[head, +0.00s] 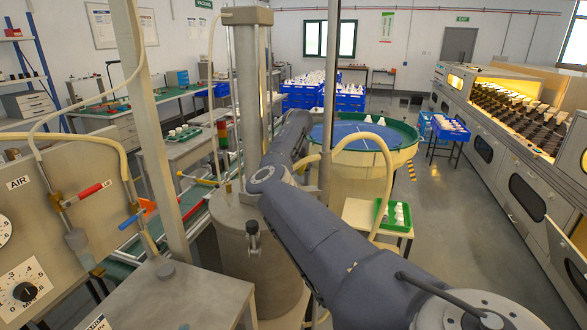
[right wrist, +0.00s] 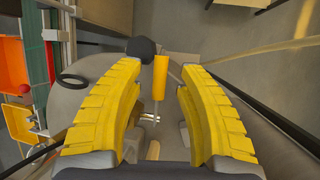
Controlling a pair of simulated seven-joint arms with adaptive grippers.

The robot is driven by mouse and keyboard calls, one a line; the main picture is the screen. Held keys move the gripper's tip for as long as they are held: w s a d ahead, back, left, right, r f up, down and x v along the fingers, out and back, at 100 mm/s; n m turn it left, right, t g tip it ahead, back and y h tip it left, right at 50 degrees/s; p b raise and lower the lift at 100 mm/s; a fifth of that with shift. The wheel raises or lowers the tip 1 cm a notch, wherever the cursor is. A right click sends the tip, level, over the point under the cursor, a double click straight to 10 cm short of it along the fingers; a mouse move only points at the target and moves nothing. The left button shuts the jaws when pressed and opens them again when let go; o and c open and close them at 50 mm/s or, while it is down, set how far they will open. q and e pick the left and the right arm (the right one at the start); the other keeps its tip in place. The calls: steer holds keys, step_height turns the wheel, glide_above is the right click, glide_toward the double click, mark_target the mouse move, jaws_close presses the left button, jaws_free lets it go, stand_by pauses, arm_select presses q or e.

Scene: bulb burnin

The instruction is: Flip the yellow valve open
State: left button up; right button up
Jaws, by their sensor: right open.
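In the right wrist view, a yellow cylindrical valve handle (right wrist: 161,78) lies between the two yellow-padded fingers of my right gripper (right wrist: 160,67). The fingers are spread, with a visible gap on each side of the handle. A thin metal stem runs down from the handle to a small brass-coloured fitting (right wrist: 148,118). In the head view, a small yellow lever (head: 205,182) shows left of the grey tank; I cannot tell whether it is the same handle. My right gripper cannot be made out in the head view. My left gripper is not in view.
A panel at left carries a red handle (head: 88,191) and a blue handle (head: 130,220). The round grey tank (head: 265,260) stands in the middle, with hoses and posts around it. A dark knob (right wrist: 140,47) is close to the handle. An orange bin (right wrist: 12,78) lies left.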

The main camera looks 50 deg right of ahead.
steer(key=shift+f, duration=0.1)
steer(key=shift+c, duration=0.5)
jaws_close()
